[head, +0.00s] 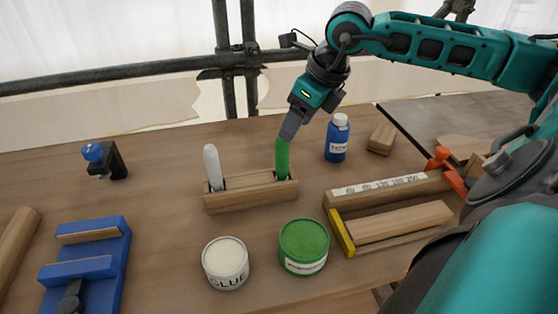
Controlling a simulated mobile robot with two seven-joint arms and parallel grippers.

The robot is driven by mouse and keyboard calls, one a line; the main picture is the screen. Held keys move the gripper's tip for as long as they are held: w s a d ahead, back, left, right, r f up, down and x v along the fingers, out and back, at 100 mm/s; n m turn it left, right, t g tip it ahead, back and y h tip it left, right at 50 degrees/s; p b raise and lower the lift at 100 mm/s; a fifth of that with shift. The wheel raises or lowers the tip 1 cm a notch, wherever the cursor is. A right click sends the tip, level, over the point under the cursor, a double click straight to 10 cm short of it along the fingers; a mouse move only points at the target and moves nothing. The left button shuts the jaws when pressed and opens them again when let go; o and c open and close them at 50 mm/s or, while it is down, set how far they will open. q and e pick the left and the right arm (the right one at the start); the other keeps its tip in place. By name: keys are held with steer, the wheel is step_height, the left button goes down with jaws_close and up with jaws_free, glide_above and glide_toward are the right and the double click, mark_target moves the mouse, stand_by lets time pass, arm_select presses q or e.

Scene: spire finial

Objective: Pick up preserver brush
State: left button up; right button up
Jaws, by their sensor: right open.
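The preserver brush, as its green colour suggests, has a green handle (282,159) and stands upright in the right part of a wooden brush holder (236,202). Its lower end is hidden inside the holder. My right gripper (288,136) comes down from above, its fingertips at the top of the green handle. It is open; I cannot tell whether the fingers touch the handle. A white-handled brush (212,167) stands in the left part of the holder. My left gripper is not in view.
A green tin (304,246) and a white glue tin (226,263) stand in front of the holder. A blue bottle (337,138) and small wood block (381,139) are to its right. A clamped wooden assembly (392,223) lies front right, a blue jig (85,264) front left.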

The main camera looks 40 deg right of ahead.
mark_target(279, 150)
steer(key=shift+a+p+x, duration=0.15)
steer(key=shift+p+x, duration=0.05)
steer(key=shift+x, duration=2.15)
steer(key=shift+a+p+x, duration=0.1)
steer(key=shift+p+x, duration=0.1)
steer(key=shift+x, duration=2.15)
steer(key=shift+w+r, duration=0.1)
steer(key=shift+w, duration=0.05)
steer(key=c, duration=1.1)
